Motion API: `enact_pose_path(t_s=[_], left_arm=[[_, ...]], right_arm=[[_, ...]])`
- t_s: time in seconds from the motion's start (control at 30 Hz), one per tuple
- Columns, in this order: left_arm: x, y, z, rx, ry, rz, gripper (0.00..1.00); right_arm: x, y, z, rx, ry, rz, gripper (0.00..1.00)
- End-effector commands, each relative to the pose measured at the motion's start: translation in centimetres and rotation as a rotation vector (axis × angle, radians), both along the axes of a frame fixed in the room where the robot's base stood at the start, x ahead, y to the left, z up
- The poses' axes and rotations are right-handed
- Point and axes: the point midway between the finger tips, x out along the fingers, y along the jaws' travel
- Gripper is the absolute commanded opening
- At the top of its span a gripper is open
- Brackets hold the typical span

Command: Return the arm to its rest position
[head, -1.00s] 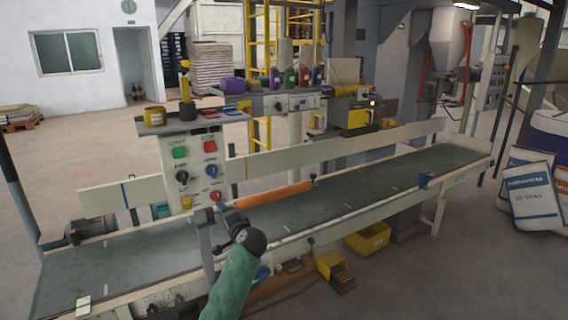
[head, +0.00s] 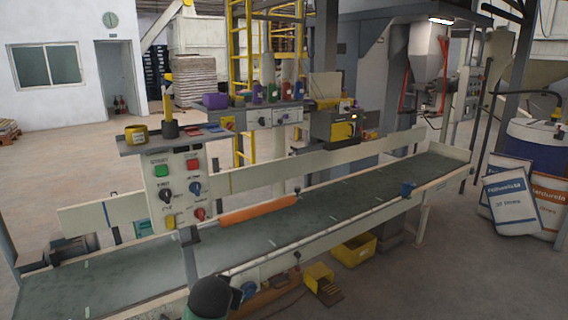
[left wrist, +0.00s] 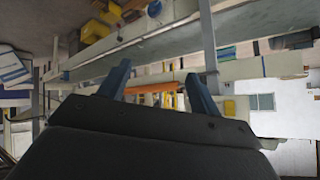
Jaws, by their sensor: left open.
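A dark rounded joint of my arm (head: 210,298), with a little green below it, shows at the bottom edge of the head view, in front of the conveyor's near side. Its gripper cannot be made out in the head view. In the left wrist view my left gripper (left wrist: 158,86) shows two blue fingers standing well apart, with nothing between them that it grips. That view is turned over, with the conveyor's frame and the floor beyond the fingers. My right gripper is in neither current view.
The long green conveyor belt (head: 345,192) runs across, with an orange roller (head: 258,210) over it. A control panel (head: 180,180) stands behind it. Yellow bins (head: 353,250) lie below on the floor. Sacks (head: 511,203) lean at right. Floor at lower right is clear.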

Motion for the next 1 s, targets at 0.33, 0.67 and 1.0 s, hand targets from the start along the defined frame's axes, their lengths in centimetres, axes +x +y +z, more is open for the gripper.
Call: enact_pose_path(t_s=[0.33,0.67,1.0], left_arm=[[-12.3,-2.0,-5.9,-0.150,0.186,-0.084,0.64],[-22.7,-2.2,-10.8,-0.208,0.342,-0.090,0.64],[-33.7,-2.0,-16.8,-0.223,0.552,-0.061,0.64]], right_arm=[[0.1,-1.3,2.6,-0.020,0.001,-0.021,0.36],[0.4,-2.1,4.4,-0.026,-0.013,-0.037,0.36],[0.5,-2.3,5.7,-0.027,-0.014,-0.045,0.36]])
